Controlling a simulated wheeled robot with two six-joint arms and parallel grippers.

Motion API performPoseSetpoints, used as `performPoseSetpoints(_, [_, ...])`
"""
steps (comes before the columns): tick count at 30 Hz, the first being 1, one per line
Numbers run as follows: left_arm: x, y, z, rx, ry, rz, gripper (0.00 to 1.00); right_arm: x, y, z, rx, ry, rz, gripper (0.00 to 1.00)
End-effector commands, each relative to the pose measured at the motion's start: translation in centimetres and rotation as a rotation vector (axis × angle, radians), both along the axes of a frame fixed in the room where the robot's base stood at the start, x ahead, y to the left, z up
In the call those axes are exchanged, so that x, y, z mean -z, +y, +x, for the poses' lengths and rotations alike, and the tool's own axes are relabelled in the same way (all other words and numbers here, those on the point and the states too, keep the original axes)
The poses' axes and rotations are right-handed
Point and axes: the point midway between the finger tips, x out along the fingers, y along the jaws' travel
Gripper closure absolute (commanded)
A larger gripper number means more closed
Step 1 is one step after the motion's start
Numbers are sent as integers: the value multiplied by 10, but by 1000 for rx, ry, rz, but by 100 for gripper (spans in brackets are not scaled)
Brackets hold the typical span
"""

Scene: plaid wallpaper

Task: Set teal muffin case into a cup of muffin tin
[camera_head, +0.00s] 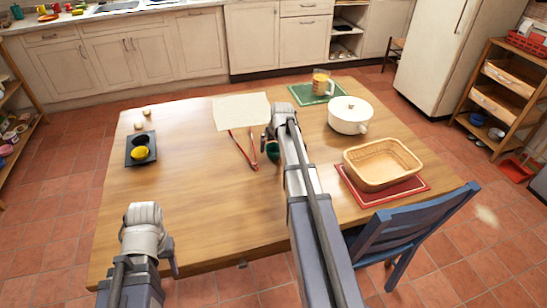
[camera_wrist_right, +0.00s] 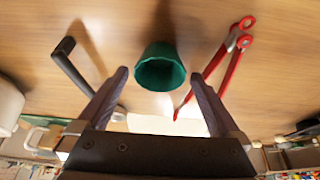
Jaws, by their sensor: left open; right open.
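The teal muffin case (camera_head: 272,150) is on the wooden table, partly hidden by my right arm in the head view. In the right wrist view the teal case (camera_wrist_right: 160,68) lies between and just beyond the fingertips, its round opening facing the camera. My right gripper (camera_head: 268,138) is open around empty space close to the case. The dark muffin tin (camera_head: 131,158) is at the table's left, with a yellow case (camera_head: 139,153) in its near cup; the far cup looks dark and empty. My left gripper (camera_head: 152,240) is open over the near left of the table.
Red tongs (camera_head: 243,150) lie left of the teal case. Two small round items (camera_head: 146,113) lie behind the tin. The table's left middle is clear.

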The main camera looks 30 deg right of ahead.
Motion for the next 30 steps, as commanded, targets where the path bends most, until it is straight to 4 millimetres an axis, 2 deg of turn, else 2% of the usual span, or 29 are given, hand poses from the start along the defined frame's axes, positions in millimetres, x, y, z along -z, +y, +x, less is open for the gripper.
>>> performPoseSetpoints(1, [14,0,0,0,0,0,50,14,-1,4,0,0,0,0])
performPoseSetpoints(4, [22,0,0,0,0,0,50,22,-2,8,0,0,0,0])
performPoseSetpoints(13, [21,0,0,0,0,0,50,21,-2,8,0,0,0,1])
performPoseSetpoints(30, [21,0,0,0,0,0,50,21,-2,8,0,0,0,65])
